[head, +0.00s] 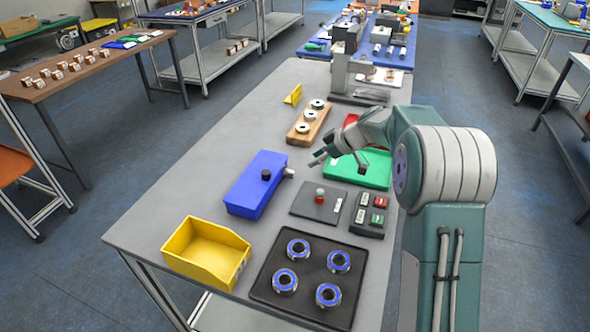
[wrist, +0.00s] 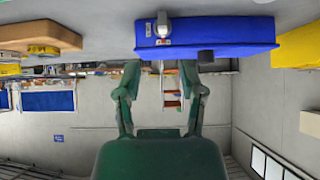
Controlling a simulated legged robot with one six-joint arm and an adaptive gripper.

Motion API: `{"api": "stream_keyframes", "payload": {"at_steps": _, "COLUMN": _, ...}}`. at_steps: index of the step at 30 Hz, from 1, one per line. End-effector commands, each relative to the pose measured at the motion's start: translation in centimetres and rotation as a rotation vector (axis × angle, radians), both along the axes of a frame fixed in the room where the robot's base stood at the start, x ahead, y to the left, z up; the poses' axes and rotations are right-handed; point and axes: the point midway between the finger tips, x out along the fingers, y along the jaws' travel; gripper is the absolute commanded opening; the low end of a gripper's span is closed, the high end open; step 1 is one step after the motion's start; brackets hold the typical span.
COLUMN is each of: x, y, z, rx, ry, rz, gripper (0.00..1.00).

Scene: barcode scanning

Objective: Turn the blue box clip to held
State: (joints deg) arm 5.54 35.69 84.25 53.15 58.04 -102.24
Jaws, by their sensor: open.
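The blue box (head: 256,185) lies on the grey table left of my gripper, with a black knob (head: 266,174) on top. A small pale grey clip (head: 288,172) sticks out from its right end. The wrist view is upside down; there the blue box (wrist: 235,36) is at the top, with the clip (wrist: 163,26) on its near face and the black knob (wrist: 206,57). My gripper (head: 338,164) is open and empty, apart from the box and to its right, above the table. Its fingers also show in the wrist view (wrist: 160,72). I cannot tell the clip's exact turn.
A yellow bin (head: 207,250) and a black tray (head: 262,288) with blue rings stand in front. A wooden block (head: 304,130) with rings lies behind.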

Motion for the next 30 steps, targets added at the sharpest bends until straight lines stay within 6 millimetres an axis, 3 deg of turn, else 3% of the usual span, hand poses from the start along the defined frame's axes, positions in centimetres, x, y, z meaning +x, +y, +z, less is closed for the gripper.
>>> {"api": "stream_keyframes", "payload": {"at_steps": 15, "x": 2.3, "y": 5.7, "z": -6.2, "rx": -0.001, "ry": 0.003, "rz": 0.001, "gripper": 0.51}}
{"api": "stream_keyframes", "payload": {"at_steps": 27, "x": 2.6, "y": 6.5, "z": -7.0, "rx": -0.002, "ry": 0.002, "rz": 0.000, "gripper": 0.51}}
{"api": "stream_keyframes", "payload": {"at_steps": 28, "x": 2.6, "y": 6.5, "z": -7.0, "rx": -0.002, "ry": 0.002, "rz": 0.000, "gripper": 0.47}}
{"api": "stream_keyframes", "payload": {"at_steps": 30, "x": 2.6, "y": 6.5, "z": -7.0, "rx": -0.001, "ry": 0.002, "rz": 0.000, "gripper": 0.16}}
